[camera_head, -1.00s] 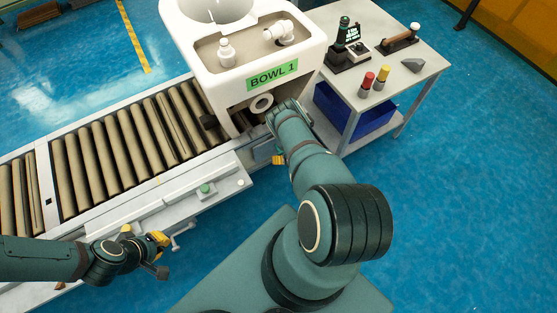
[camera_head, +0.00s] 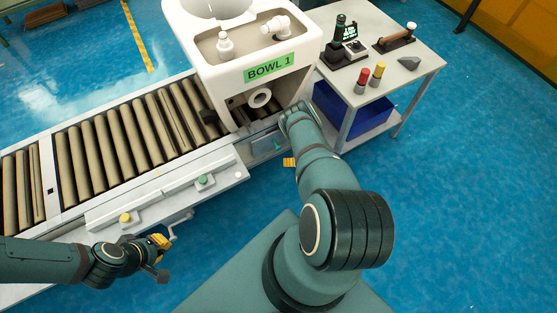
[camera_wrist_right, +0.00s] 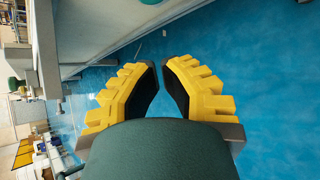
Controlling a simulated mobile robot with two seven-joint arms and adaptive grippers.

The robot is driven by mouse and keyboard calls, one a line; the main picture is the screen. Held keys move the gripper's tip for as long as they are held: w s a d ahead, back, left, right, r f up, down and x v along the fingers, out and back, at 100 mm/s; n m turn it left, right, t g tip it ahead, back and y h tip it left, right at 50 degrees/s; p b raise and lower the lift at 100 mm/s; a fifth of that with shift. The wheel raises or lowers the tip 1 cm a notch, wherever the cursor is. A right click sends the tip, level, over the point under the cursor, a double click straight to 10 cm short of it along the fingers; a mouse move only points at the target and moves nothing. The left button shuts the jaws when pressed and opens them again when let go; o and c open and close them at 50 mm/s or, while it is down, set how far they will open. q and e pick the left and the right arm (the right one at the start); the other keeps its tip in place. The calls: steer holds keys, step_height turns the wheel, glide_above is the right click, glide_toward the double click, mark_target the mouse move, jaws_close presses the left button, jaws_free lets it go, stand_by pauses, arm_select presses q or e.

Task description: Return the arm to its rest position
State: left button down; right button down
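My right arm reaches forward in the head view, and its gripper (camera_head: 289,161) hangs low beside the conveyor's front edge, below the white toilet bowl. Only a bit of its yellow finger shows there. In the right wrist view the right gripper (camera_wrist_right: 160,75) has its two yellow fingers with black pads apart, with only blue floor between them. My left arm comes in at the lower left, and its gripper (camera_head: 160,245) is in front of the conveyor side, close to a grey lever. Its finger gap is too small to judge.
A grey table (camera_head: 430,62) with tools and a blue bin (camera_head: 352,112) is at the right. The right floor is clear.

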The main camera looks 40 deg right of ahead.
steer(key=shift+s+d, duration=0.35)
steer(key=shift+s, duration=0.1)
steer(key=shift+r, duration=0.1)
steer(key=w+a+r+m+h, duration=0.25)
steer(key=w+r+m, duration=0.35)
steer(key=m, duration=0.4)
steer(key=w+a+r+m+g+h, duration=0.1)
steer(key=w+a+r+m+g, duration=0.1)
steer(key=a+r+m, duration=0.7)
steer(key=s+a+r+m+g+y, duration=0.1)
steer(key=s+a+r+m+g, duration=0.1)
steer(key=s+a+r+m, duration=0.2)
steer(key=s+a+r+m+g+y, duration=0.1)
steer(key=s+a+r+m, duration=0.3)
steer(key=a, duration=0.7)
steer(key=s+a+r+m+g+y, duration=0.1)
steer(key=s+a+r+m+g, duration=0.2)
steer(key=a, duration=0.5)
step_height(320, 180, up, 3)
steer(key=shift+s+r+m, duration=0.1)
steer(key=shift+s+m, duration=0.8)
steer(key=shift+m, duration=0.1)
